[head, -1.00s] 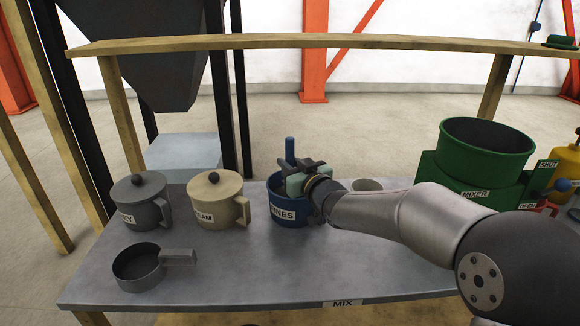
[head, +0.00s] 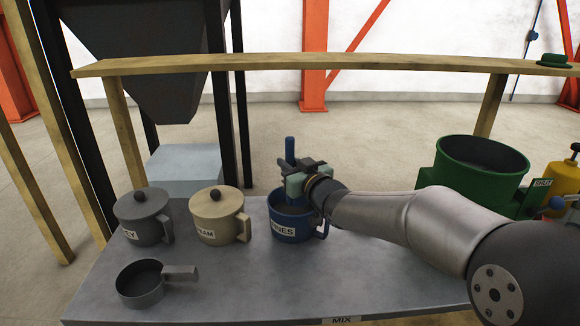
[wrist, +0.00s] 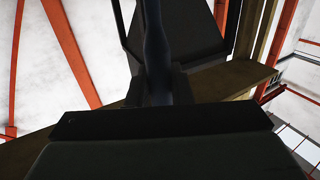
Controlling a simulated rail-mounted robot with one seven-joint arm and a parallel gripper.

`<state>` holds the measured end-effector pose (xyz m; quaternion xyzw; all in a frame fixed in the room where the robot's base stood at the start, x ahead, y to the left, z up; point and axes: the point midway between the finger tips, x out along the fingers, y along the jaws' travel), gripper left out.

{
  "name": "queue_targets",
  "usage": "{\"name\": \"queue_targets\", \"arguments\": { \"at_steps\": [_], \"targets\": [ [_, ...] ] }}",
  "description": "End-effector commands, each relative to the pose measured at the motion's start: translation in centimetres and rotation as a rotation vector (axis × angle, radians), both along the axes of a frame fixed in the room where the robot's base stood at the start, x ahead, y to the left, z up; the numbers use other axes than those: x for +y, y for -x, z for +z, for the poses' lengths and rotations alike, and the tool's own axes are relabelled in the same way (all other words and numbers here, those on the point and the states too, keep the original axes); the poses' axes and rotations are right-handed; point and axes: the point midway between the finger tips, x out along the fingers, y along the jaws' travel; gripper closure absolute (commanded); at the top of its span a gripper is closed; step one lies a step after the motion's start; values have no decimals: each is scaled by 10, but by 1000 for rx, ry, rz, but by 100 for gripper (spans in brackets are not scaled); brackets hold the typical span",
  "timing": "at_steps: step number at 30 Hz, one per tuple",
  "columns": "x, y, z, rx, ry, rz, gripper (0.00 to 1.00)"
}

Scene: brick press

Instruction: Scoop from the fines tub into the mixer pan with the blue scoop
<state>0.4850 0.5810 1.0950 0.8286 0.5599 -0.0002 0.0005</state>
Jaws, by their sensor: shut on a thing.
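The blue fines tub (head: 284,230) stands on the grey table, open at the top, its label partly readable. My gripper (head: 294,183) is over the tub and shut on the upright handle of the blue scoop (head: 290,146). The handle also shows dark blue between my fingers in the wrist view (wrist: 156,60). The scoop's bowl is hidden behind the tub wall and gripper, so I cannot tell its load. The green mixer pan (head: 440,165) stands at the right, open at the top, partly behind my arm.
A grey lidded pot (head: 140,218) and a cream lidded pot (head: 217,217) stand left of the tub. A grey scoop (head: 139,285) lies at the front left. A wooden rail (head: 330,63) runs behind the table (head: 230,290). A yellow container (head: 562,180) is at the far right.

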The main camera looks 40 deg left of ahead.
Motion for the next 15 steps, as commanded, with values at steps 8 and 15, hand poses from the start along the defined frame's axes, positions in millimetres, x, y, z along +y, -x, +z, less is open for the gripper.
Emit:
{"name": "queue_targets", "arguments": {
  "at_steps": [8,15],
  "targets": [
    [0,0,19,-2,-2,1,100],
    [0,0,26,-1,-4,1,100]
  ]
}}
